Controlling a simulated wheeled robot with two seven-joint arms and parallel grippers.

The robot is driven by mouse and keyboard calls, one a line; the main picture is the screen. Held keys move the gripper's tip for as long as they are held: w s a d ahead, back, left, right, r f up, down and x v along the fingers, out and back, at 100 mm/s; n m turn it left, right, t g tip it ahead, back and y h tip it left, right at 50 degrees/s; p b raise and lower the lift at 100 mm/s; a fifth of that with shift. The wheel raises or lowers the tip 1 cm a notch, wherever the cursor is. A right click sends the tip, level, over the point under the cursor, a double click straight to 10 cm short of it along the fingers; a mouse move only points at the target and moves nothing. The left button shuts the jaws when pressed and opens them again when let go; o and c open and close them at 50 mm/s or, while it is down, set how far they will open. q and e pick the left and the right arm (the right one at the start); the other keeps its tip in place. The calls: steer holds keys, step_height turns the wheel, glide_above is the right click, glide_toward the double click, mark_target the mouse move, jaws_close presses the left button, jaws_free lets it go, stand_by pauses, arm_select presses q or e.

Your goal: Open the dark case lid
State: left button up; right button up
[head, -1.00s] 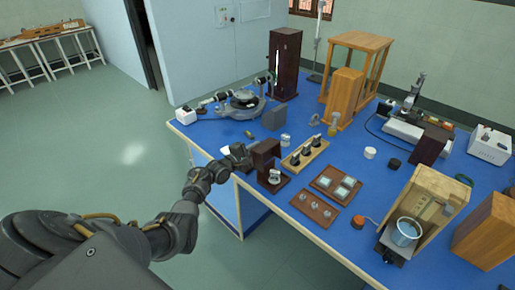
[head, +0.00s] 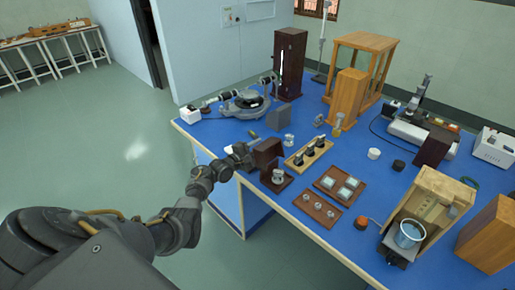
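A small dark brown case (head: 277,181) stands near the front left edge of the blue bench. A dark upright panel (head: 268,151), which looks like its lid, stands at its back, and a small metal-and-glass piece (head: 278,176) sits on the base. My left gripper (head: 245,152) is just left of the upright panel, close to it or touching it; I cannot tell which. Its fingers are too small and dark to show whether they are open. My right gripper is not in view.
The blue bench (head: 345,222) is crowded. A wooden rack (head: 308,153) with dark knobs and two brown trays (head: 317,209) lie right of the case. A round instrument (head: 247,104) and a tall dark cabinet (head: 289,62) stand behind. Open floor lies left.

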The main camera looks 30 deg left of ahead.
arm_select(q)
steer(key=shift+s+f, duration=0.1)
steer(key=shift+s, duration=0.1)
steer(key=v, duration=1)
steer(key=shift+s, duration=0.2)
steer(key=shift+a, duration=0.1)
